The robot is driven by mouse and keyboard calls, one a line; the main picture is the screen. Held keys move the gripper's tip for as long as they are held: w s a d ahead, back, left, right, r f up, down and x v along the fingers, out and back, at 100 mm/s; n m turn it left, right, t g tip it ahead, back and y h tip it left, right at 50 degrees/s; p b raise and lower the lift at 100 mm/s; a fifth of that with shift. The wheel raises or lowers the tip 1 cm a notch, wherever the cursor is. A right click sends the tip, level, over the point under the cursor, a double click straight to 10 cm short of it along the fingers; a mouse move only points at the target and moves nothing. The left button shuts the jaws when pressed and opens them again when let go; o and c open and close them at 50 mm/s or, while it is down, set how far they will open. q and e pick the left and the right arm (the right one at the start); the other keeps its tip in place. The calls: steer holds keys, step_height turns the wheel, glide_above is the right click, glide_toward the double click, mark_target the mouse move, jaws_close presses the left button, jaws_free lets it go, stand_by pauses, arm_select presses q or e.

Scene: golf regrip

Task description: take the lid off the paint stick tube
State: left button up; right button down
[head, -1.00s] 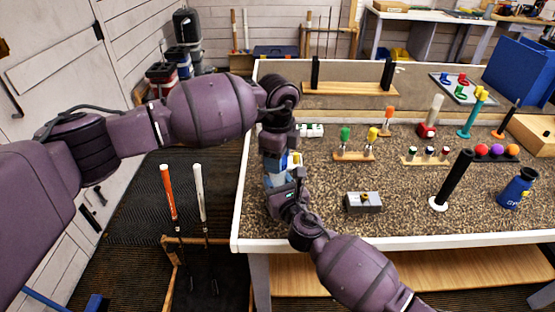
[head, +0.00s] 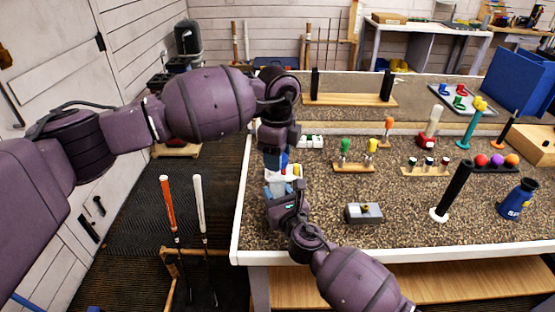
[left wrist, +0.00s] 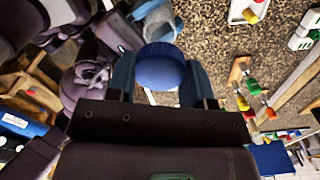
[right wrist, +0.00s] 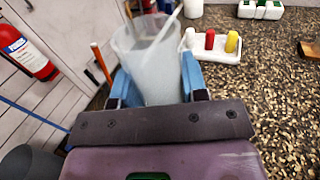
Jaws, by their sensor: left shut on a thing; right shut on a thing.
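The tube (right wrist: 152,65) is a translucent cup shape with a white stick in it, and its top is open in the right wrist view. My right gripper (right wrist: 153,88) is shut around it; the tube also shows in the left wrist view (left wrist: 162,22). The round blue lid (left wrist: 160,68) is between the fingers of my left gripper (left wrist: 160,88), which is shut on it. In the head view the lid (head: 283,160) is above the tube (head: 277,188), apart from it. Both are partly hidden by my arms there.
A white holder (right wrist: 205,52) with a red and a yellow piece stands close by the tube. A grey box (head: 364,214), a wooden rack with coloured tools (head: 353,168) and a black grip on a white base (head: 453,192) stand to the right. The table's left edge is near.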

steer(key=c, duration=0.6)
jaws_free()
steer(key=shift+o, duration=0.2)
steer(key=shift+s, duration=0.1)
